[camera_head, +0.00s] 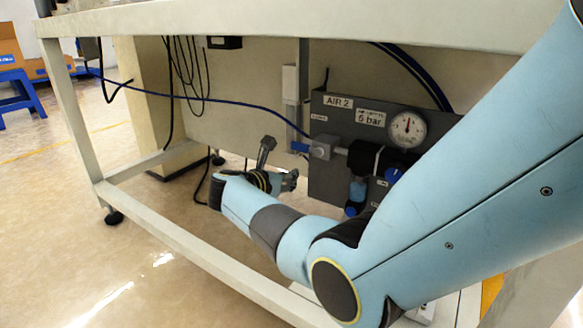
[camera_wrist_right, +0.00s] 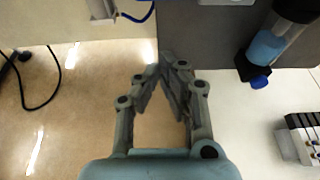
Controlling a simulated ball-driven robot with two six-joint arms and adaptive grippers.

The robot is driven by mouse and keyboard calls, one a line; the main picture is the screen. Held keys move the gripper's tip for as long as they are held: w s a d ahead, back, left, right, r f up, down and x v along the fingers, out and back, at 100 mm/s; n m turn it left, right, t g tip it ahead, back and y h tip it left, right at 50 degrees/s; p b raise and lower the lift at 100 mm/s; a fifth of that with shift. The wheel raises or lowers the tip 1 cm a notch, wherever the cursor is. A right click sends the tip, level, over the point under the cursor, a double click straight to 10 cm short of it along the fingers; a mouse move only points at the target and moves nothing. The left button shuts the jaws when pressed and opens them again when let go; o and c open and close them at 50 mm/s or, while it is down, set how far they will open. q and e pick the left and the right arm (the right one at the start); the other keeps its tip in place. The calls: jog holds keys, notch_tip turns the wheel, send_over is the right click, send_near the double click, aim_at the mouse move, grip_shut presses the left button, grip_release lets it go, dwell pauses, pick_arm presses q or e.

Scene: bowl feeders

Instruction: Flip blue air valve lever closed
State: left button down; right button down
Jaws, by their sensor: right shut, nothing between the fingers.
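The air panel (camera_head: 330,180) is grey, with "AIR 2" and "6 bar" labels and a round gauge (camera_head: 408,129). A grey valve body (camera_head: 322,147) sits at its left edge, on a horizontal pipe. The small blue lever (camera_head: 299,146) shows just left of the valve body, pointing left. My right gripper (camera_head: 282,172) is below and left of the lever, apart from it. In the wrist view its fingertips (camera_wrist_right: 168,70) come together with nothing between them. A piece of blue, lever or hose, shows at that view's top edge; I cannot tell which. My left gripper is out of view.
The table's front top edge (camera_head: 250,22) is above, and its lower rail (camera_head: 190,262) runs below my arm. A blue hose (camera_head: 215,100) and dark cables hang left of the panel. A blue-capped filter bowl (camera_wrist_right: 268,45) is right of the gripper.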

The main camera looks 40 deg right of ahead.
aim_at(307, 149)
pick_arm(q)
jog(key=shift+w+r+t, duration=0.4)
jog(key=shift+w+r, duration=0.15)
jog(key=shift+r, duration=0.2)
pick_arm(e)
jog(key=r, duration=0.1)
jog(key=d+r, duration=0.1)
jog(key=r, duration=0.1)
jog(key=shift+w+d+r, duration=0.2)
jog(key=shift+w+r, duration=0.1)
jog(key=shift+r, duration=0.1)
